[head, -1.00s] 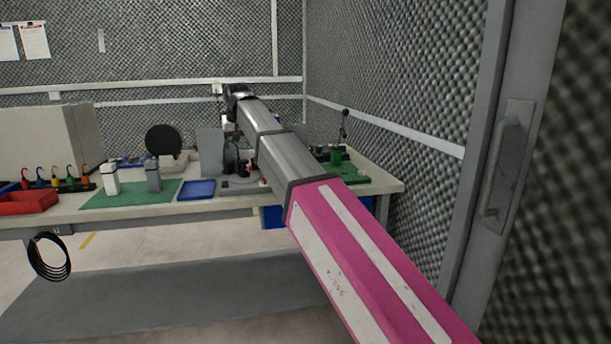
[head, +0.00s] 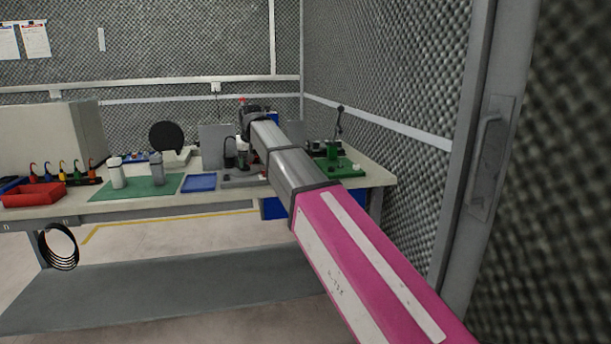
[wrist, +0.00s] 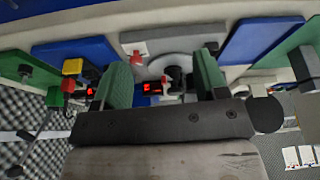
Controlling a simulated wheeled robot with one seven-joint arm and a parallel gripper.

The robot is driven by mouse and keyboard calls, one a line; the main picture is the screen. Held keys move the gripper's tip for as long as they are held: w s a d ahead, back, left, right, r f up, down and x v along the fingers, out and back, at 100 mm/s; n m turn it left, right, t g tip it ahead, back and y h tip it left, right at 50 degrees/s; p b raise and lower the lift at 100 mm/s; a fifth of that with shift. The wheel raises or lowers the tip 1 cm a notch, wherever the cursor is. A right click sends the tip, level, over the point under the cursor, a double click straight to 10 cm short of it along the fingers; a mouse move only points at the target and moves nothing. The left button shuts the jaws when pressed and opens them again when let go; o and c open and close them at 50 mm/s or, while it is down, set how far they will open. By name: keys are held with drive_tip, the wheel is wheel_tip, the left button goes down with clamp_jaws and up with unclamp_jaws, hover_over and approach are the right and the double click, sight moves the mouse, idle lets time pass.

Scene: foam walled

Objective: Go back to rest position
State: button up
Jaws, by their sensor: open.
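My arm reaches from the lower right of the head view over the right half of the workbench (head: 225,207). It has a pink section, then grey links that end in a dark wrist. My gripper (wrist: 164,85) shows in the wrist view with two green fingers spread wide apart. I see nothing held between them. Beyond the fingers are a grey round fixture (wrist: 172,62) and a small red-lit display (wrist: 152,88). In the head view the fingers are hidden or too small to make out.
The bench holds a red bin (head: 32,196), a green mat (head: 135,193), a blue tray (head: 199,182) and a green fixture (head: 338,166). A foam wall (head: 390,80) and a door frame with a handle (head: 490,155) stand close on the right. Floor before the bench is clear.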

drive_tip(key=s+d+f+m+g, duration=0.1)
drive_tip(key=s+d+f, duration=0.3)
drive_tip(key=d+f, duration=0.65)
drive_tip(key=s+d+f+m+g+h, duration=0.1)
drive_tip(key=s+d+f, duration=0.2)
drive_tip(key=d+f, duration=0.75)
drive_tip(key=s+d+f+m+g, duration=0.1)
drive_tip(key=s+d+f, duration=0.3)
drive_tip(key=d+f, duration=0.6)
drive_tip(key=s+d+f, duration=0.7)
drive_tip(key=s+f, duration=0.3)
drive_tip(key=f, duration=0.1)
drive_tip(key=shift+s+f+m+g, duration=0.25)
drive_tip(key=shift+s+m+g, duration=0.15)
